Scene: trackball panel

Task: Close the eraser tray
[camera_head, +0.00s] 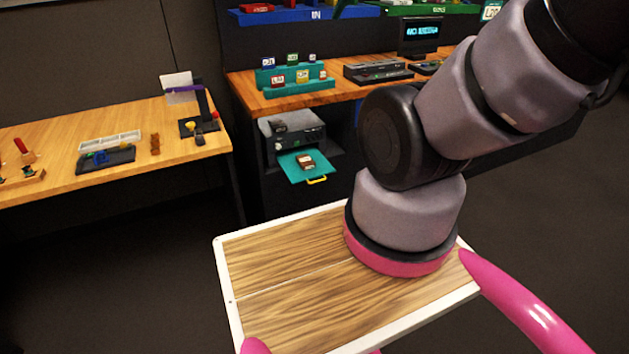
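The eraser tray (291,173) is a teal pull-out tray with a yellow handle (317,180) at its front edge. It sticks out from an opening below the rear counter, under a dark device. A small brown block, apparently an eraser (305,161), lies on the tray. The back of the tray is inside the opening and cannot be seen fully. My gripper is out of view; only my arm shows, rising to the upper right.
A wooden table (60,185) at left holds small items. The rear counter (247,88) carries a teal stepped rack (290,84) and dark devices. My wood-topped base deck (285,270) is in front. Dark floor lies open between it and the left table.

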